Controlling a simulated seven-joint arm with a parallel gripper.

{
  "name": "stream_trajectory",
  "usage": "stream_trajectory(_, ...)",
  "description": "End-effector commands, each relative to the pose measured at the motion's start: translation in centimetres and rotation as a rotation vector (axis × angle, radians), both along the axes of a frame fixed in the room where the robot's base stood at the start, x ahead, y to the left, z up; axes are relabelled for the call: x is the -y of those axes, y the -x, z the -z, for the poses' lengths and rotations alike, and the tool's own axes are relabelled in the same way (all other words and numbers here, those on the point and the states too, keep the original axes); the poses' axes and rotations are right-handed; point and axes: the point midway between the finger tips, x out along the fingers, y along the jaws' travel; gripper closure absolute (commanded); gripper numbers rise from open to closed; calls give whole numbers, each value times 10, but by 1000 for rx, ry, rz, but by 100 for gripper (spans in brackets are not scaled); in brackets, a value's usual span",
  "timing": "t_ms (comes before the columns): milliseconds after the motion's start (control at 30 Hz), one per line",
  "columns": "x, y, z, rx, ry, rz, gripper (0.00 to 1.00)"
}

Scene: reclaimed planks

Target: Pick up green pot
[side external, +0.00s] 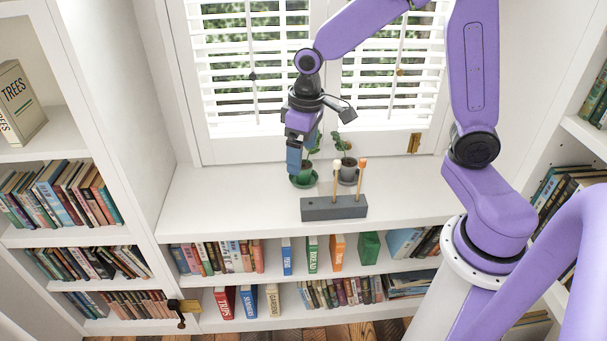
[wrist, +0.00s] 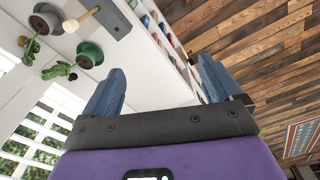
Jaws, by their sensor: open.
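The green pot (side external: 307,181) stands upright on the white window shelf, with a leafy plant in it. It also shows in the wrist view (wrist: 91,50), at the upper left, outside the space between my fingers. My gripper (side external: 294,165) points down beside the pot, its blue fingers overlapping the pot's left side in the side view. In the wrist view my gripper (wrist: 160,82) has its two fingers wide apart with nothing between them. Whether a finger touches the pot, I cannot tell.
A grey pot (side external: 348,178) with a plant stands close to the right of the green one. The shelf (side external: 220,200) is clear to the left. Shuttered windows (side external: 235,70) stand behind.

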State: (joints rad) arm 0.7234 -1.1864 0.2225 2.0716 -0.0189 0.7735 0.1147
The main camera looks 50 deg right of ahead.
Motion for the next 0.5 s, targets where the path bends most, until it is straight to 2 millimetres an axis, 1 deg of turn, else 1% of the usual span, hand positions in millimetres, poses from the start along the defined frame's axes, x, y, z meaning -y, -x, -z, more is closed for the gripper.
stream_trajectory(33,10,-19,7,-1,1,62,8)
stream_trajectory(100,26,-44,16,4,0,144,8)
stream_trajectory(167,41,-63,24,8,-1,214,8)
stream_trajectory(200,53,-76,30,11,-1,260,8)
stream_trajectory(267,71,-93,39,16,-3,330,8)
stream_trajectory(300,84,-104,46,17,-2,376,8)
stream_trajectory(367,105,-119,56,23,-4,446,8)
stream_trajectory(400,119,-127,63,26,-4,491,8)
stream_trajectory(500,154,-144,79,32,-4,593,8)
